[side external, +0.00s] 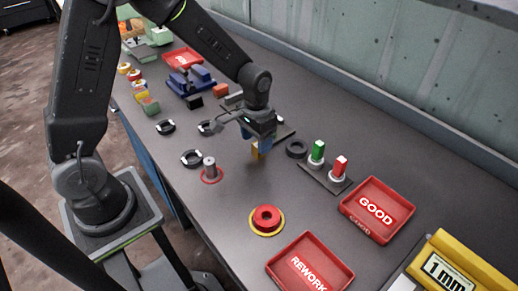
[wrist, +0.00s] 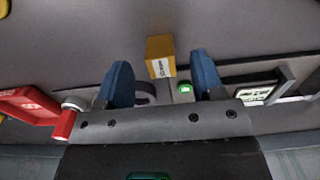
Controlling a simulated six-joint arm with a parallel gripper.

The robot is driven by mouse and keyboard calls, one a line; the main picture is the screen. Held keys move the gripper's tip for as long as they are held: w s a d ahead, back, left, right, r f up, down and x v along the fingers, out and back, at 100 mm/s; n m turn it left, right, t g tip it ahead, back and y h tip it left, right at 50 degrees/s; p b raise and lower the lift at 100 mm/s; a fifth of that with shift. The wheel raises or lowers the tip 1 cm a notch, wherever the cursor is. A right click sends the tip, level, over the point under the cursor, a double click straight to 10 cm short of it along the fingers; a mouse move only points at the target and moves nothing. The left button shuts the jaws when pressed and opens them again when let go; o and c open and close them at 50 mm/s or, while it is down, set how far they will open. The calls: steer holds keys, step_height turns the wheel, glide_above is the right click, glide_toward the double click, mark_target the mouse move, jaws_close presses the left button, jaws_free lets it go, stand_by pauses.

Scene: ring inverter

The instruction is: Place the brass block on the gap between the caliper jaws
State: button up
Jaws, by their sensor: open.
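My gripper is open, pointing down, with nothing gripped. A yellow device with a "1 mm" display (side external: 447,272) is cut off at the bottom right; I cannot tell whether it is the caliper. No jaw gap can be made out.
The red GOOD tray (side external: 374,207), REWORK tray (side external: 309,264) and emergency button (side external: 266,219) lie nearer. A grey post (side external: 210,169) stands left.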

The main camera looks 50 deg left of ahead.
step_height(320, 180, down, 2)
steer(key=shift+f, duration=0.1)
jaws_close()
stand_by(0.6)
